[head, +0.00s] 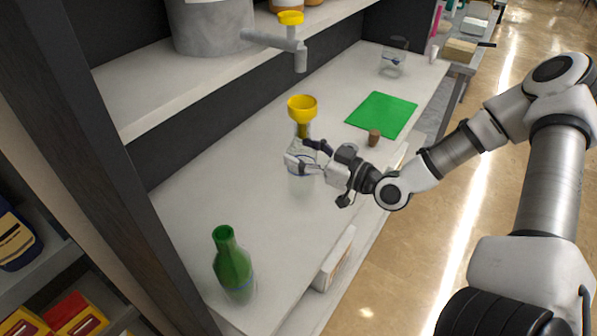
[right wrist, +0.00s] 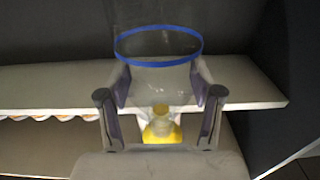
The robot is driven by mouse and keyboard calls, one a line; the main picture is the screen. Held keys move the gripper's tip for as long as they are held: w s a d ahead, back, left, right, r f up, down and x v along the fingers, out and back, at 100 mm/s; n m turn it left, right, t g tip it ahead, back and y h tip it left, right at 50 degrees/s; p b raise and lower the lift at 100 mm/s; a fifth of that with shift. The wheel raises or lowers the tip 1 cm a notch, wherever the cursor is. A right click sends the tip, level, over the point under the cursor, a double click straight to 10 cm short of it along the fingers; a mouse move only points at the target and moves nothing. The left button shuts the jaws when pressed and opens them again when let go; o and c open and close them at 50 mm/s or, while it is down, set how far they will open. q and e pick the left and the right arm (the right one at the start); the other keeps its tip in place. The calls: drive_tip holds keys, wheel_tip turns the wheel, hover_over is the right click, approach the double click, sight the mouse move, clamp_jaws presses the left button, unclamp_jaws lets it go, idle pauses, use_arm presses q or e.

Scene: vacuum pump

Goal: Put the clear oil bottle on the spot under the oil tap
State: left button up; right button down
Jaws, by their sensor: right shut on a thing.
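The clear oil bottle (head: 302,182) stands upright over the white counter, with a yellow funnel (head: 302,106) at its neck. My right gripper (head: 304,158) is shut around the bottle's body from the right. I cannot tell whether its base touches the counter. In the right wrist view the bottle (right wrist: 158,82) with its blue ring sits between both fingers (right wrist: 160,112), and the yellow funnel (right wrist: 160,134) shows beyond. The grey oil tap (head: 285,43) with a yellow handle (head: 290,18) juts from a tank on the shelf above. No marked spot is clear beneath it. My left gripper is not in view.
A green bottle (head: 232,263) stands at the near end of the counter (head: 205,190). A green mat (head: 382,114), a brown cork-like piece (head: 374,138) and a clear beaker (head: 393,61) lie farther back. The shelf (head: 150,97) overhangs the counter's rear.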

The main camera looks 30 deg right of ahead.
drive_tip(key=shift+w+d+f, duration=0.15)
drive_tip(key=shift+w+d, duration=0.25)
drive_tip(key=shift+w, duration=0.4)
drive_tip(key=f, duration=0.3)
drive_tip(key=shift+w+a+f, duration=0.15)
drive_tip(key=shift+w+f, duration=0.05)
drive_tip(key=shift+s+f+b, duration=0.1)
drive_tip(key=shift+f+b, duration=0.1)
drive_tip(key=shift+b, duration=0.15)
drive_tip(key=shift+c, duration=1)
unclamp_jaws()
drive_tip(key=shift+r, duration=0.15)
